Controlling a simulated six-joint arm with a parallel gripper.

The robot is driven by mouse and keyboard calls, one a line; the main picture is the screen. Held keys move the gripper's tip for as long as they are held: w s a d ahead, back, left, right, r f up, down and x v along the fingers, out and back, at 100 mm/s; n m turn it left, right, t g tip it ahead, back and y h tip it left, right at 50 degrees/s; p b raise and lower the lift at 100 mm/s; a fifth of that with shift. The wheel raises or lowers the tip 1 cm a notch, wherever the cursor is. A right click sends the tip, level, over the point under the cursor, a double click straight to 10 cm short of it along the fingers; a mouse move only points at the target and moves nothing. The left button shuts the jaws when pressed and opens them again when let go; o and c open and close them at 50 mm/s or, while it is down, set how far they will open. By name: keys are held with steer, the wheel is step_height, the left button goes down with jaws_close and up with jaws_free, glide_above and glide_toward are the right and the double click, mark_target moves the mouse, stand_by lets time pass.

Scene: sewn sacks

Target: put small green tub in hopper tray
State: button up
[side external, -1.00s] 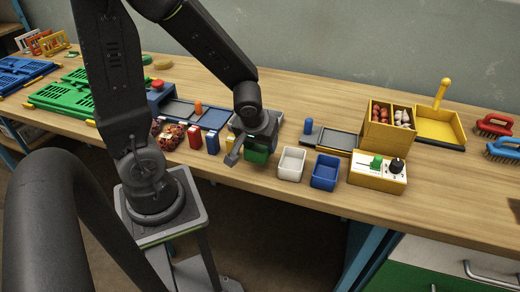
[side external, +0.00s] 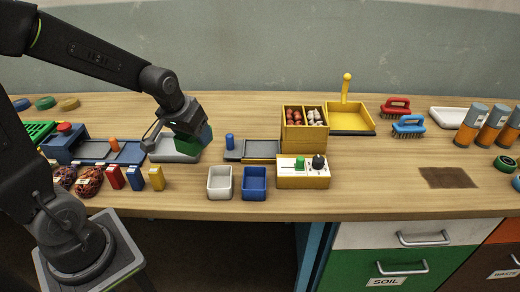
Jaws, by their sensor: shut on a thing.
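My gripper (side external: 180,122) is shut on the small green tub (side external: 188,145). The tub is tilted and partly hidden by the fingers. It hangs over a shallow grey tray (side external: 160,155) on the bench; I cannot tell whether it touches the tray. This grey tray, seemingly the hopper tray, is partly hidden by the tub and gripper.
A white tub (side external: 220,183) and a blue tub (side external: 254,184) stand in front. A blue device (side external: 65,145) with an orange peg is left. A yellow divided box (side external: 304,135) and a yellow control box (side external: 303,178) stand right. Small red, blue and yellow packs (side external: 135,178) are near the front edge.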

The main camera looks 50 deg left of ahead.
steer(key=w+a+r+m+g+h, duration=0.15)
steer(key=w+a+m+h, duration=0.35)
steer(key=w+m, duration=0.8)
steer(key=w+d+f, duration=0.2)
steer(key=d, duration=0.1)
steer(key=w+d+f, duration=0.2)
steer(key=d, duration=0.1)
steer(key=w+d+f, duration=0.2)
steer(key=d, duration=0.1)
steer(key=shift+w+d+f, duration=0.1)
steer(key=shift+d+f, duration=0.05)
steer(key=shift+f, duration=2.2)
steer(key=shift+f, duration=0.1)
steer(key=o, duration=0.9)
